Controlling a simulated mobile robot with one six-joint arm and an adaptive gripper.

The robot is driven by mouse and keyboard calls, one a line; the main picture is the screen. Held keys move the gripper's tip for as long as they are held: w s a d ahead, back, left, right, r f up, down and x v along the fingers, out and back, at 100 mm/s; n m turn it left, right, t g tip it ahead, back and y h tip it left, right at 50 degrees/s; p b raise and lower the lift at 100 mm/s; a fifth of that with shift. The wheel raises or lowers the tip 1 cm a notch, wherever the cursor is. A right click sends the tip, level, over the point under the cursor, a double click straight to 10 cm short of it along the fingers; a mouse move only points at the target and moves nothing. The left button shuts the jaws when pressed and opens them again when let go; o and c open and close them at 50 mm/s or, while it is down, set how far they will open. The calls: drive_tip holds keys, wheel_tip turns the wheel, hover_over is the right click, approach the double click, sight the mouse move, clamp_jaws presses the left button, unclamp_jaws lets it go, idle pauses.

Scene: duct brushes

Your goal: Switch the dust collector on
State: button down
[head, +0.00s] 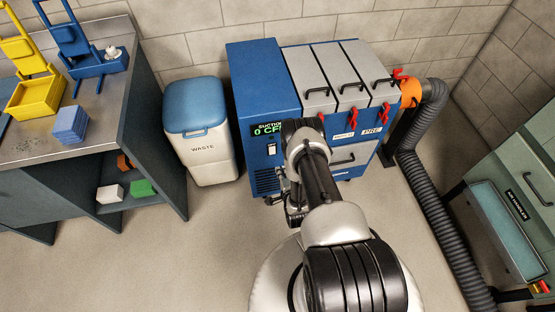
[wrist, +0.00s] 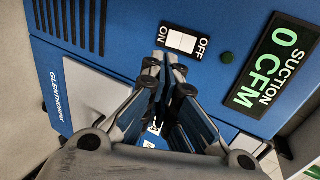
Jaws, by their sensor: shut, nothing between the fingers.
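The dust collector (head: 262,85) is a large blue cabinet against the back wall. Its display (head: 268,129) reads "SUCTION 0 CFM" and also shows in the wrist view (wrist: 268,68). A white rocker switch (wrist: 181,41) sits between the words ON and OFF; it also shows under the display in the head view (head: 271,149). Which side is pressed I cannot tell. My arm partly hides the front.
A white waste bin (head: 203,150) with a blue lid stands left of the collector. A workbench (head: 105,75) is at the far left. A grey hose (head: 430,190) runs down the right side from an orange collar (head: 410,92). Open floor lies in front.

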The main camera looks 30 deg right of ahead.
sight(272, 150)
drive_tip(key=r+b+x, duration=0.1)
drive_tip(key=b+x, duration=0.2)
drive_tip(key=x, duration=0.6)
drive_tip(key=shift+w, duration=0.25)
drive_tip(key=shift+s+d, duration=0.1)
drive_tip(key=shift+s, duration=0.05)
